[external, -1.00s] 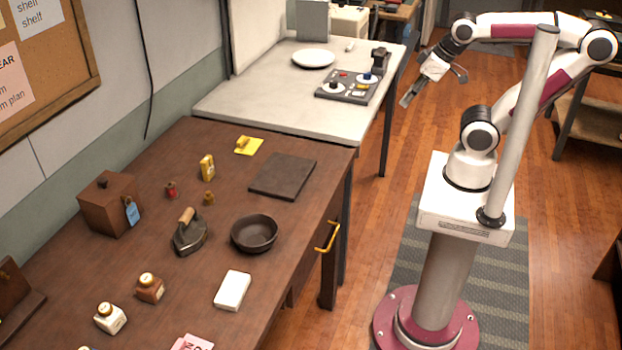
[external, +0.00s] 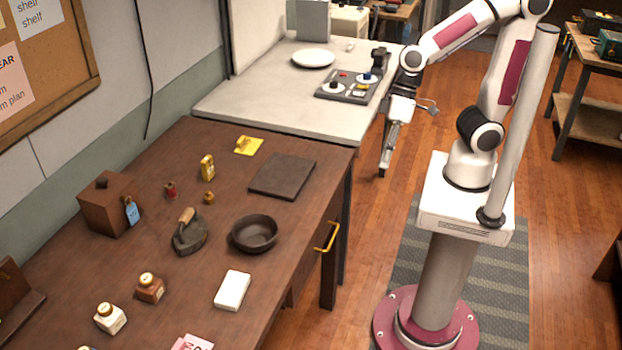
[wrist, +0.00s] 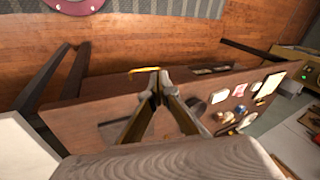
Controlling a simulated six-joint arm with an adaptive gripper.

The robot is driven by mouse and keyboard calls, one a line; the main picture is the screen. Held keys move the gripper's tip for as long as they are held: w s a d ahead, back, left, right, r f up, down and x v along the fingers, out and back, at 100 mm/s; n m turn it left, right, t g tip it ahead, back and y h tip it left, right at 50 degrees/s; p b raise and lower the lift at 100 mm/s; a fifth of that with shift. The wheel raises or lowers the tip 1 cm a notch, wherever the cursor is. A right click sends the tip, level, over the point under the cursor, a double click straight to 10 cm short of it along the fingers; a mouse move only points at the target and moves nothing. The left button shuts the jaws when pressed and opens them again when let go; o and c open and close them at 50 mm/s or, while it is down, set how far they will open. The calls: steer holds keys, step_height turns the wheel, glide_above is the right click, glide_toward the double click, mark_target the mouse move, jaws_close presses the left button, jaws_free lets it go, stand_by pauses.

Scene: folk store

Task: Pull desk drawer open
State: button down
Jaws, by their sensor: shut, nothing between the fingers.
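The brown wooden desk (external: 150,245) fills the lower left of the external view. Its drawer has a yellow bar handle (external: 328,237) on the right-hand front side, and the drawer looks flush with the desk. My gripper (external: 383,172) is shut and empty, pointing down over the floor, up and to the right of the handle and apart from it. In the wrist view the handle (wrist: 144,70) shows just beyond the shut fingertips (wrist: 157,74), slightly left of them. The drawer front is seen too steeply there to make out its edges.
On the desk are a dark bowl (external: 254,233), an iron (external: 189,232), a white block (external: 232,290), a dark flat board (external: 283,176) and several small items. A pale table (external: 290,105) stands behind the desk. Wooden floor lies open between the desk and my base.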

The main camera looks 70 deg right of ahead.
steer(key=w+a+f+m+t+y, duration=0.1)
steer(key=w+a+f, duration=0.1)
steer(key=a+f, duration=0.35)
steer(key=w+a+f+m+y, duration=0.1)
steer(key=w+a+f, duration=0.15)
steer(key=a, duration=0.65)
steer(key=w+d+f+t+h, duration=0.2)
steer(key=w+d+f+h, duration=0.2)
steer(key=d, duration=0.5)
step_height(320, 180, down, 3)
steer(key=h, duration=0.2)
steer(key=shift+w+f+m+h, duration=0.2)
steer(key=shift+w+m+h, duration=0.1)
steer(key=shift+w+m, duration=0.1)
steer(key=shift+f, duration=0.15)
steer(key=x, duration=0.9)
steer(key=shift+w+f, duration=0.15)
steer(key=shift+f, duration=0.1)
stand_by(0.4)
